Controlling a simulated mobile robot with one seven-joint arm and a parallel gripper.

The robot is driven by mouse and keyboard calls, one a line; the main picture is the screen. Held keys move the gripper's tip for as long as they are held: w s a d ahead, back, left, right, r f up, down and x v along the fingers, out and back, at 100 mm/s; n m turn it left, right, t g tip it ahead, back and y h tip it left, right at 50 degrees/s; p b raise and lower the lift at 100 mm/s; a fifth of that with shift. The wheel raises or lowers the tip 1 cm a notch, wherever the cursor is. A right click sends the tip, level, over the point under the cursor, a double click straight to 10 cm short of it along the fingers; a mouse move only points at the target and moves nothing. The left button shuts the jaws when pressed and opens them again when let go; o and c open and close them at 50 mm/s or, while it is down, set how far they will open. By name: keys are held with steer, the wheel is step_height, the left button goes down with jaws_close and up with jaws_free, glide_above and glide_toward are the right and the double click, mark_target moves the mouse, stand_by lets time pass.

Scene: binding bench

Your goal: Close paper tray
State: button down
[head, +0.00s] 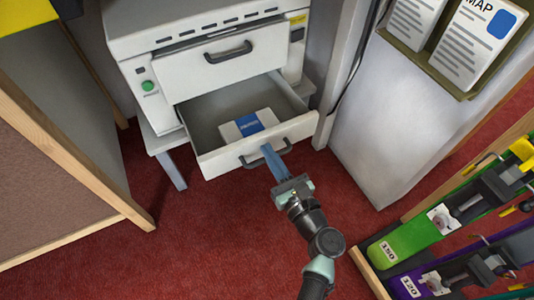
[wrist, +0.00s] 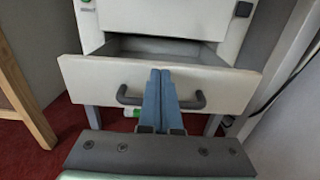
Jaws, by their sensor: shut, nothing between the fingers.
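The paper tray (head: 282,134) is a white drawer at the bottom of a white machine, and it is pulled out in the head view. A white and blue paper pack (head: 262,120) lies inside it. Its front panel (wrist: 85,75) fills the middle of the wrist view, with a dark bar handle (wrist: 126,97) on it. My gripper (head: 268,149) is shut and empty, with its blue fingers together. The fingertips (wrist: 160,75) are at the front panel by the handle, overlapping it in view. I cannot tell whether they touch it.
A closed upper drawer (head: 190,74) with its own handle sits above the tray. A wooden-framed panel (head: 60,160) stands at the left, a grey cabinet (head: 390,130) at the right. Red carpet (head: 200,240) is clear in front.

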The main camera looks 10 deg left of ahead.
steer(key=shift+x, duration=0.8)
